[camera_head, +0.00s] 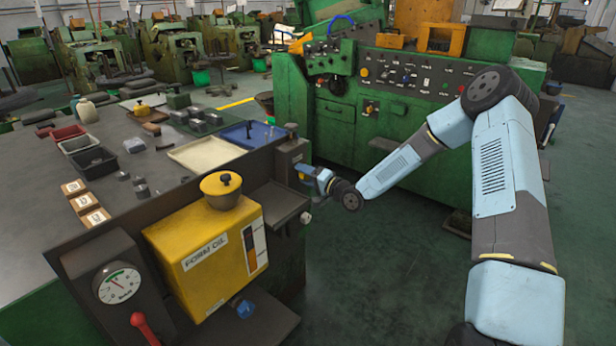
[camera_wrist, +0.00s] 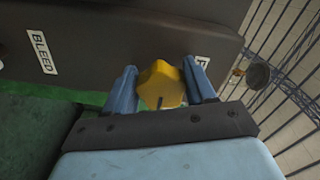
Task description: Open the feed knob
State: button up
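The wrist view shows a yellow lobed knob (camera_wrist: 160,86) on a dark panel. A white label (camera_wrist: 203,61) beside it begins with what looks like F; the right finger hides the rest.
A BLEED label (camera_wrist: 42,52) is left of the knob. In the head view a yellow oil box (camera_head: 190,262) with a lidded cap stands left of my gripper. A green control cabinet (camera_head: 340,128) stands behind. Open floor (camera_head: 400,270) lies right of the bench.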

jog(key=o, duration=0.4)
jog(key=v, duration=1.3)
jog(key=shift+s+d+f, duration=0.1)
jog(key=shift+s+d, duration=0.15)
jog(key=shift+d, duration=0.05)
